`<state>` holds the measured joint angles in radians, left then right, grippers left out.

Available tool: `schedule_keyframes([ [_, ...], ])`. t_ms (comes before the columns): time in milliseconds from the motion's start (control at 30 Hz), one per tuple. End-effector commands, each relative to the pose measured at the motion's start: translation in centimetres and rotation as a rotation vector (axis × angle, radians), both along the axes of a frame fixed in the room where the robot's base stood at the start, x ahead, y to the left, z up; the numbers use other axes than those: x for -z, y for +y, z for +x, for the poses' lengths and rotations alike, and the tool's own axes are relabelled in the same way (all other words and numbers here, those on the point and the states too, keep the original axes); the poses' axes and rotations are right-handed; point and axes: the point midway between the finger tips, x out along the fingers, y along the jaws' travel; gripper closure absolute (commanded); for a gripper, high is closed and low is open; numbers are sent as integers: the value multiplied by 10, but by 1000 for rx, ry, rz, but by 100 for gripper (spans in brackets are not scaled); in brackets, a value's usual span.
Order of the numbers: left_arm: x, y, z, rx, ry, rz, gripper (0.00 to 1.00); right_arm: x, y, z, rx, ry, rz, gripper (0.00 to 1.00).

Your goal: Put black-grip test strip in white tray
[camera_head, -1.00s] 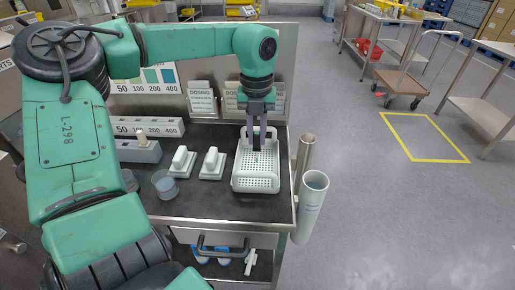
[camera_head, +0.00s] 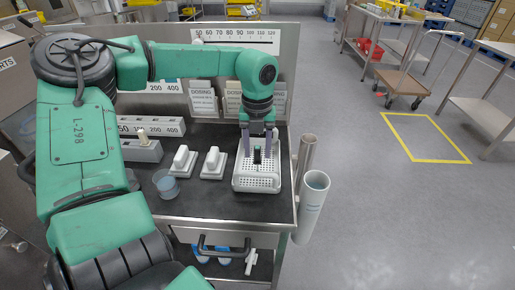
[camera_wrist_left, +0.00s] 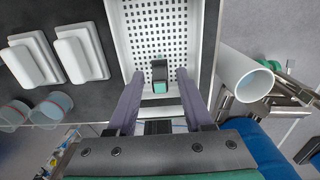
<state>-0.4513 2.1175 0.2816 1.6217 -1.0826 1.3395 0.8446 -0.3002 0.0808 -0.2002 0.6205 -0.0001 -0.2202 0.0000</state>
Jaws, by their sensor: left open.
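The white tray (camera_head: 236,185), with a perforated bottom, sits at the right end of the dark bench top; its side wall also shows in the left wrist view (camera_wrist_left: 113,30). The black-grip test strip (camera_wrist_left: 159,70) is in the tray, its black grip uppermost and a teal patch at its near end. It also shows in the head view (camera_head: 257,154). My left gripper (camera_head: 258,148) is over the tray, open, with one finger on each side of the strip and a gap to each. The strip's lower part is hidden. My right gripper is not in view.
Two white blocks with raised handles (camera_head: 182,161) stand left of the tray. A cup of bluish liquid (camera_head: 166,184) is in front of them. A tall white tube (camera_head: 312,205) and a metal tube (camera_head: 305,155) stand at the bench's right edge. Labelled panels stand behind.

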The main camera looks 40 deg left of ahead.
Motion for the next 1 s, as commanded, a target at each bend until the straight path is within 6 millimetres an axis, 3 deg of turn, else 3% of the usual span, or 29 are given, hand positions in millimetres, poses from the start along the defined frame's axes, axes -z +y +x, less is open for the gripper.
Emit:
schedule_keyframes([
  [67, -7, 0, 0, 0, 0, 0, 49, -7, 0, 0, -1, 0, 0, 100],
  [167, -21, 1, 1, -1, -5, 3, 49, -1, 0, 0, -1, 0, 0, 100],
  [400, -88, 1, 1, -2, -3, 4, 49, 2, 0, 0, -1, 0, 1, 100],
  [533, -113, 0, 0, -1, -1, 2, 49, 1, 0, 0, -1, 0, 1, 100],
  [667, -123, 0, 0, 1, 0, 0, 49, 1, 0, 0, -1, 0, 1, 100],
  [1000, -123, 0, 0, 1, 1, -1, 49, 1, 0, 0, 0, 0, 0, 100],
])
